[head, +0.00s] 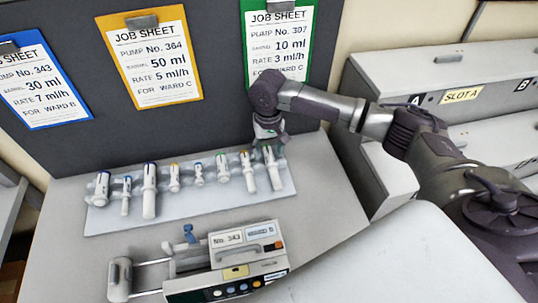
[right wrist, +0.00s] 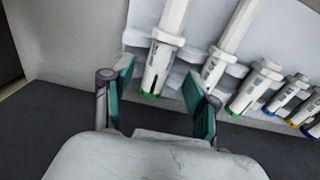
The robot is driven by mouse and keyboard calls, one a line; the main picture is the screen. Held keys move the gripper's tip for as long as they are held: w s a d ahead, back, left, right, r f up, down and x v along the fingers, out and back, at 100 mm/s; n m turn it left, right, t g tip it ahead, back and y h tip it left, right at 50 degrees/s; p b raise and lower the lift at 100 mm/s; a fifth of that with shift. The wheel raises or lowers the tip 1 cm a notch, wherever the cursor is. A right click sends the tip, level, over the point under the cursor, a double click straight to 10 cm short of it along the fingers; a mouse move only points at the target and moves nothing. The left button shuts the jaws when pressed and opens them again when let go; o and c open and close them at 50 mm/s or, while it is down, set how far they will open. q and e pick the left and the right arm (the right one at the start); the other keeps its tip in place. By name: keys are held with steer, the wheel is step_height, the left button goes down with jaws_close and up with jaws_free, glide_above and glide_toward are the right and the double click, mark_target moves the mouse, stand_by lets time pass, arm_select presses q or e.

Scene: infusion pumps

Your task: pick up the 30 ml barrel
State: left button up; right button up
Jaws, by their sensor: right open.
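Several white barrels with coloured ends lie side by side on a pale tray (head: 100,226); their size marks are too small to read, so I cannot tell which is 30 ml. Three at the left have blue ends: a short wide one (head: 102,188), a thin one (head: 126,197) and a long one (head: 150,192). My right gripper (head: 269,143) is open over the right end of the row. In the right wrist view its fingers (right wrist: 160,88) stand either side of a green-ended barrel (right wrist: 163,58), with no clear contact. My left gripper is out of view.
A pump marked No. 343 (head: 235,258) lies in front of the tray. Behind, a dark board holds a blue job sheet (head: 42,88) reading No. 343, 30 ml, plus yellow and green sheets. A grey slot unit (head: 440,70) stands at right.

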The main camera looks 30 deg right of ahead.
mark_target(269, 157)
steer(key=shift+d+f, duration=0.1)
steer(key=shift+f, duration=1.3)
steer(key=c, duration=1.1)
steer(key=shift+o, duration=0.7)
